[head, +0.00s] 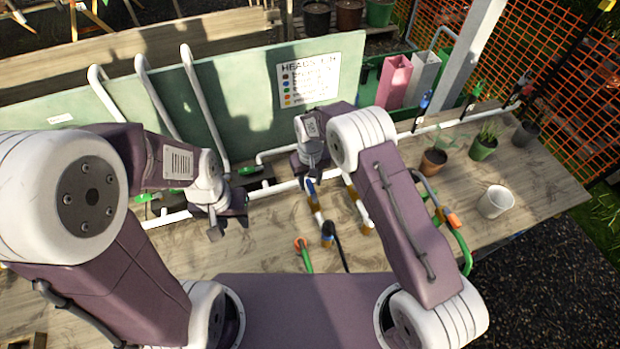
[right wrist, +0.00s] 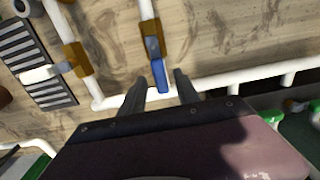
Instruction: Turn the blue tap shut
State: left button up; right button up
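The blue tap (right wrist: 158,72) shows in the right wrist view as a blue lever on a brass body. The lever lies roughly in line with its white pipe. My right gripper (right wrist: 161,80) is open, with one finger on each side of the lever and a visible gap on both sides. In the head view the blue lever (head: 310,188) shows just below my right gripper (head: 311,176), which my arm partly hides. My left gripper (head: 230,225) is empty and open, over the bench to the left.
A white pipe (right wrist: 245,80) runs along the bench. A green board (head: 240,100) carries a sign (head: 308,78). Pots (head: 434,161) and a white cup (head: 496,201) stand right.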

jog(key=shift+s+r, duration=0.15)
jog(key=shift+s, duration=0.2)
jog(key=shift+w, duration=0.1)
jog(key=c, duration=0.8)
grip_shut()
jog(key=shift+w, duration=0.1)
